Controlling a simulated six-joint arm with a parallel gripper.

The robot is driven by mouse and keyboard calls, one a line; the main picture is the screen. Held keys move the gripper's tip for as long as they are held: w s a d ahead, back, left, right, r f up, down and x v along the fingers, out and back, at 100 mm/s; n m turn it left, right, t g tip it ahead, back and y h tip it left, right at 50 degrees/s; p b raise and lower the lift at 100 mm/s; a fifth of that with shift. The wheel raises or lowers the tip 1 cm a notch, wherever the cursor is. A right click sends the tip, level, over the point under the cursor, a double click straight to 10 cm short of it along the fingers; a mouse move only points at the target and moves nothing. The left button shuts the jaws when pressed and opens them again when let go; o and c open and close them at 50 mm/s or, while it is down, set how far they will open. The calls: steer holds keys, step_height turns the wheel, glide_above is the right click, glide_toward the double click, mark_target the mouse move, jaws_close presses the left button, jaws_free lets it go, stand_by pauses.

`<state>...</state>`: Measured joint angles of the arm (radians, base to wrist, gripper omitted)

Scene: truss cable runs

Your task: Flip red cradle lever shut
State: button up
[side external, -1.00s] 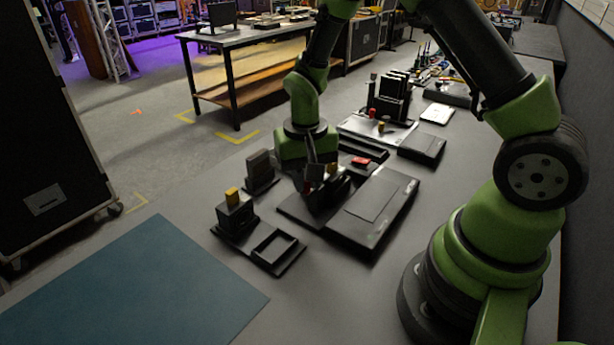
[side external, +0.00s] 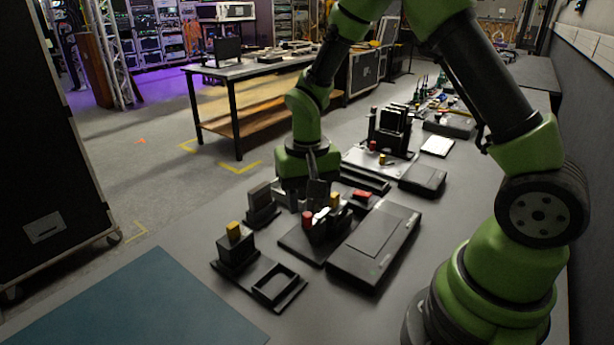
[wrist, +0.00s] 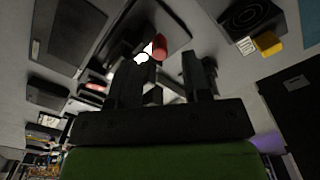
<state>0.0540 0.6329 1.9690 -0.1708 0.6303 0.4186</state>
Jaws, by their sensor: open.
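A dark cradle (side external: 326,228) stands on a flat base beside a large black box. A red-tipped lever (side external: 307,218) stands up at its left side; a red part also shows just beyond my fingers in the wrist view (wrist: 160,47). A yellow-topped part (side external: 334,200) stands at the cradle's back. My gripper (side external: 318,192) points down just above and behind the cradle. In the wrist view its two dark fingers (wrist: 165,68) are apart, with nothing clearly held. I cannot tell whether a finger touches the lever.
The large black box (side external: 375,246) lies close on the right. A red block (side external: 362,195) is behind the cradle. A yellow-topped block (side external: 236,240) and a square frame (side external: 276,285) sit at front left. A blue mat (side external: 140,305) covers the front-left bench.

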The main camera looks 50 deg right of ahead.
mark_target(307, 215)
step_height(307, 215, up, 7)
stand_by(0.4)
steer(key=s+a+r+n+t+y, duration=0.2)
steer(key=s+r+t, duration=0.5)
steer(key=s+r, duration=0.5)
steer(key=s+a+n, duration=0.1)
steer(key=s+a, duration=0.1)
steer(key=s, duration=0.1)
steer(key=shift+s+a+r, duration=0.15)
steer(key=shift+a+r, duration=0.05)
steer(key=shift+r, duration=0.05)
